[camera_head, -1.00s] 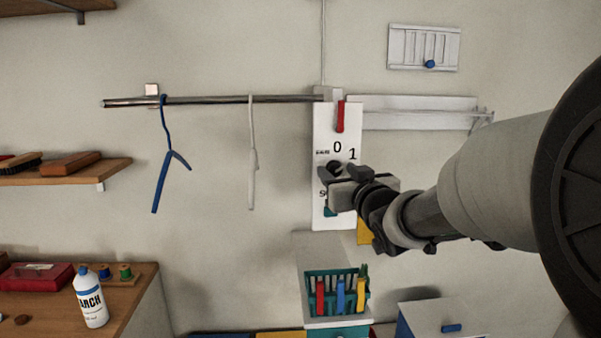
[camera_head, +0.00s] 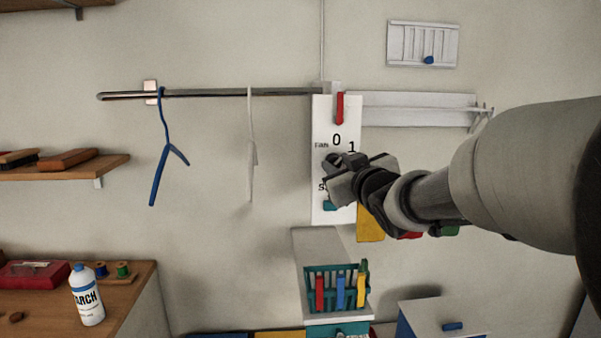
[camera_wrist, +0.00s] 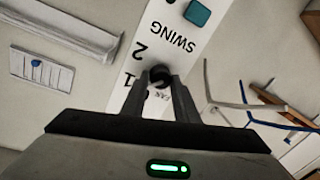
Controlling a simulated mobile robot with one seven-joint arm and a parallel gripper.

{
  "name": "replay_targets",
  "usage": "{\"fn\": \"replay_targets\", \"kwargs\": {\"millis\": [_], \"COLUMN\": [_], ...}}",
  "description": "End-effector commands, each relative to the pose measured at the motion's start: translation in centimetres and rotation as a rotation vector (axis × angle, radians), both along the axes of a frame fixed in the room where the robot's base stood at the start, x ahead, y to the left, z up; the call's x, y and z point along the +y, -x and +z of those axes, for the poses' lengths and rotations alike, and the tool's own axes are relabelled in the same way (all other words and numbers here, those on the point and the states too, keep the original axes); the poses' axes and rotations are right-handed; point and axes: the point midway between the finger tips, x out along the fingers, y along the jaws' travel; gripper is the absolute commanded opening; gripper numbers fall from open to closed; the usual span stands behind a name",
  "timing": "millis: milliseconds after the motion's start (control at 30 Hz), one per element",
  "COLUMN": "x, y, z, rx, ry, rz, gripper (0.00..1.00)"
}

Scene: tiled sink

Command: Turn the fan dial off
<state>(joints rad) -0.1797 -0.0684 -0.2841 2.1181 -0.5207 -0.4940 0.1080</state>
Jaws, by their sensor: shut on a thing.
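The white control panel (camera_head: 322,110) hangs upright on the wall, with the marks 0 and 1 and a FAN label in the head view. In the wrist view the panel (camera_wrist: 185,40) also shows 2 and SWING. The dark fan dial (camera_wrist: 160,75) sits between my fingertips in the wrist view. My gripper (camera_head: 330,168) is at the panel and shut on the dial. The dial's pointer is hidden by the fingers, so I cannot tell its setting. A teal swing control (camera_head: 330,205) is lower on the panel, and a red piece (camera_head: 340,108) is at its top.
A metal rail (camera_head: 210,93) with a blue hanger (camera_head: 160,170) and a white hanger (camera_head: 252,150) is left of the panel. A white rack (camera_head: 420,108) is to the right. A teal basket (camera_head: 310,285) of pegs stands below.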

Motion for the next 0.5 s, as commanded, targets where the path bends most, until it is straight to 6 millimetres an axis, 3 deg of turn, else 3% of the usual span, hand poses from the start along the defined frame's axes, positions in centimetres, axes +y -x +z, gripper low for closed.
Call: {"fn": "replay_targets", "kwargs": {"millis": [500], "x": [0.14], "y": [0.01], "z": [-0.09], "rx": [-0.001], "ry": [0.481], "rz": [0.000], "gripper": [0.05]}}
